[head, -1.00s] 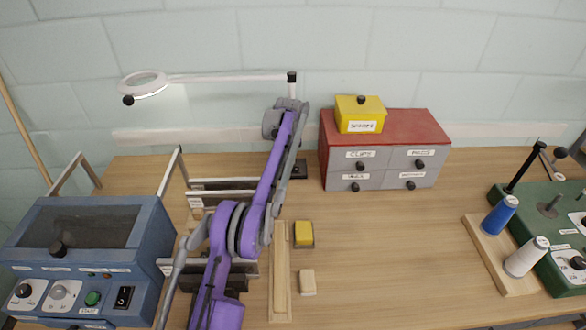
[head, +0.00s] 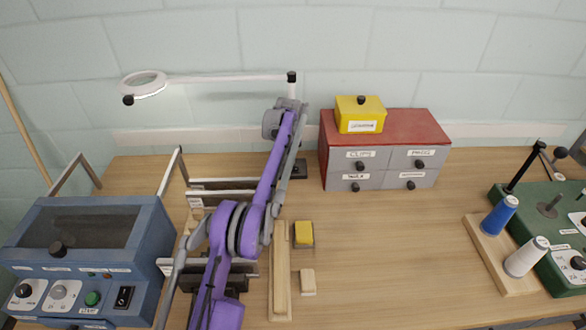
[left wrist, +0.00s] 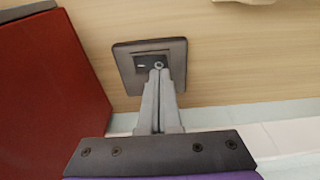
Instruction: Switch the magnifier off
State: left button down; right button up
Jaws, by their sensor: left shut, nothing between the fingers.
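The magnifier (head: 145,84) has a pale ring head with a black knob, on a long white arm above the back of the table. I cannot tell for sure whether its ring is lit. Its dark square base (head: 299,170) is partly hidden by my left arm in the head view. In the left wrist view the base (left wrist: 176,52) carries a small dark rocker switch (left wrist: 150,64). My left gripper (left wrist: 158,69) is shut and empty, its fingertips at the switch; whether they touch it is unclear. My right gripper is out of view.
A red-topped drawer unit (head: 390,124) with a yellow box (head: 360,116) on it stands just right of the base. A blue machine (head: 85,245) is at the left. A thread rack (head: 500,260) is at the right. The table's middle right is clear.

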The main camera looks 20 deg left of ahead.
aim_at(289, 168)
pick_arm(q)
jog(key=shift+f, duration=0.9)
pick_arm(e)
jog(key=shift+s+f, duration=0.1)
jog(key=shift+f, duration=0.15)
pick_arm(q)
jog(key=shift+r+p, duration=1.1)
jog(key=shift+r, duration=2.5)
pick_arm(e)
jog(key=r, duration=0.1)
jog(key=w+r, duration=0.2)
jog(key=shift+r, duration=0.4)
